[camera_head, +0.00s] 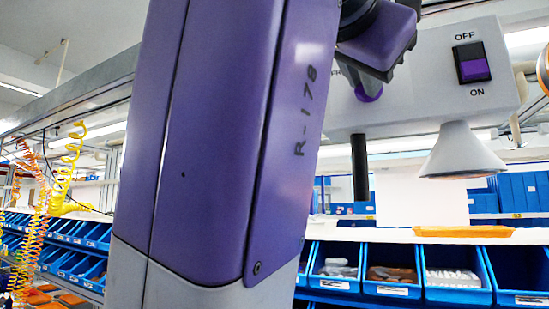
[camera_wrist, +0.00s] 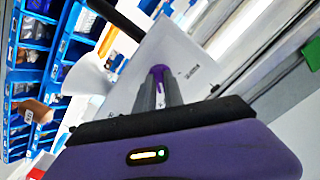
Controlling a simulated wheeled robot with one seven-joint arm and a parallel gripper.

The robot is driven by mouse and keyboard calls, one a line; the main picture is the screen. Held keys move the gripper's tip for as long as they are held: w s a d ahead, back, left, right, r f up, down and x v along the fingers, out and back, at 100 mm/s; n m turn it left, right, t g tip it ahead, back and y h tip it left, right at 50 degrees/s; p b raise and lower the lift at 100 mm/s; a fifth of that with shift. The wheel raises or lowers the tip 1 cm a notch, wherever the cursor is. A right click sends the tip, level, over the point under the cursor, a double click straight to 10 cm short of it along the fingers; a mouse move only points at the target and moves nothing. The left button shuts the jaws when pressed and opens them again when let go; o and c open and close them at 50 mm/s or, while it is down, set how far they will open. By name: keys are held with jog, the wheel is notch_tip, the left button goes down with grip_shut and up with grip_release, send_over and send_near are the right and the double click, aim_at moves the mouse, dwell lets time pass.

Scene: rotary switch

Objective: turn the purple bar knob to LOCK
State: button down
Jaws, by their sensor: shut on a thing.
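The purple bar knob (camera_head: 369,92) sits on the front of a light grey box (camera_head: 425,105), partly hidden by my gripper in the head view. In the wrist view the purple knob (camera_wrist: 159,72) shows between the tips of my grey fingers. My gripper (camera_wrist: 160,84) is shut on the knob. Part of a label beginning "FR" shows left of the knob in the head view, and the rest is covered. Small print beside the knob in the wrist view is too small to read. The LOCK mark cannot be made out, so the knob's setting is unclear.
A rocker switch (camera_head: 473,62) marked OFF and ON is at the box's right. A dark rod (camera_head: 360,165) and a white cone (camera_head: 462,152) hang below the box. Blue bins (camera_head: 455,295) line the shelf behind. My arm covers the head view's left middle.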

jog(key=shift+m, duration=0.7)
jog(key=c, duration=1.4)
grip_release()
jog(key=shift+c, duration=0.2)
